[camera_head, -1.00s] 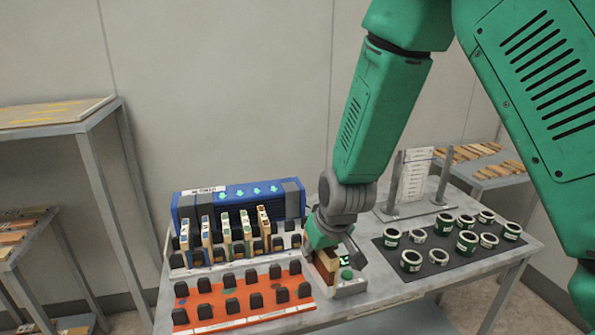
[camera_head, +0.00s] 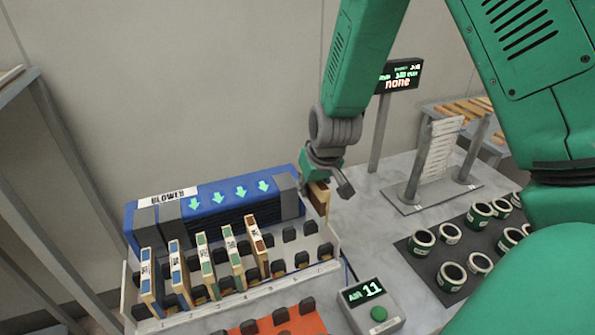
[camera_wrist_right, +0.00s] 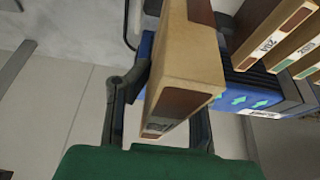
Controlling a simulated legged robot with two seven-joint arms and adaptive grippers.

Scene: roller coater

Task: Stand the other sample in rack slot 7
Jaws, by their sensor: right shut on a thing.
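My right gripper (camera_head: 328,183) is shut on a wood-coloured sample block with a dark brown patch (camera_head: 319,198). It holds the block in the air beside the right end of the blue blower. In the right wrist view the held sample (camera_wrist_right: 187,75) fills the middle, with a brown patch and a label on its edge. The white rack (camera_head: 240,284) stands in front of the blower, with several upright samples, such as a brown-marked one (camera_head: 258,247), in its left part. Its right slots, between black posts, look empty. My left gripper is not in view.
The blue blower (camera_head: 222,209) stands right behind the rack. A timer box (camera_head: 371,303) showing 11 is at the front right, near an orange rack (camera_head: 277,322). Several cans stand on a dark mat (camera_head: 425,271). A display (camera_head: 399,76) and a stand (camera_head: 433,193) are behind.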

